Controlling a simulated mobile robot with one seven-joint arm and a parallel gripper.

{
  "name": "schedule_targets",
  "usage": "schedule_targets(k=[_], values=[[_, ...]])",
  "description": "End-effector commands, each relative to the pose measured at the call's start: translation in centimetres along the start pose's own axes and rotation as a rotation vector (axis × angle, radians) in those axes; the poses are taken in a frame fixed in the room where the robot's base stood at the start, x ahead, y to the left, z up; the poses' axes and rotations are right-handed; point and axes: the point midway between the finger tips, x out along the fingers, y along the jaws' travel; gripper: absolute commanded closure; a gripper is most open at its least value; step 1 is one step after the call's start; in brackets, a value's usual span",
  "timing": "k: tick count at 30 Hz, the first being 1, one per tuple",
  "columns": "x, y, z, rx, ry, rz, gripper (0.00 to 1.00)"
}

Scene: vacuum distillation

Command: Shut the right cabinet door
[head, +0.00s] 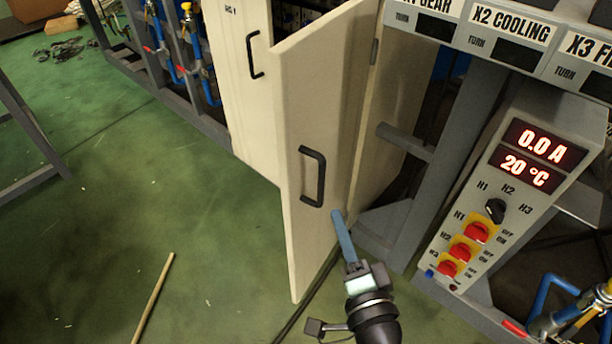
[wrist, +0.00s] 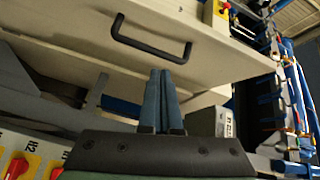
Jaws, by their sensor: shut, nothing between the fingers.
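The right cabinet door (head: 308,230) is a cream panel with a black handle (head: 312,176). It stands swung open, outward from the cabinet. My gripper (head: 336,214) is shut and empty, with its blue fingers pointing up beside the door, to the right of the handle. In the wrist view my gripper (wrist: 161,75) has its two fingers together, and the door (wrist: 85,20) with its handle (wrist: 150,42) spans the top. The fingertips overlap the door's lower edge there; I cannot tell whether they touch it.
The left cabinet door (head: 236,90) is cream with its own handle. A control box (head: 515,190) with red switches and lit displays stands at right, on a grey frame. A wooden stick (head: 153,298) lies on the green floor. The floor at left is mostly clear.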

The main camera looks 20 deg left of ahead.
Motion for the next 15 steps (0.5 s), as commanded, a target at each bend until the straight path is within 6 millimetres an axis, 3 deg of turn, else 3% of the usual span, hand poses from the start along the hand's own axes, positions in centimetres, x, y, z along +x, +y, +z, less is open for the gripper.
schedule_targets(k=[3,7,11,15], values=[[-2.3,1.9,1.5,0.180,-0.012,0.010,1.00],[-3.4,3.0,2.2,0.271,-0.010,0.006,1.00],[-2.7,3.2,2.2,0.290,-0.008,0.002,1.00],[-0.4,3.2,2.3,0.287,-0.010,0.001,1.00]])
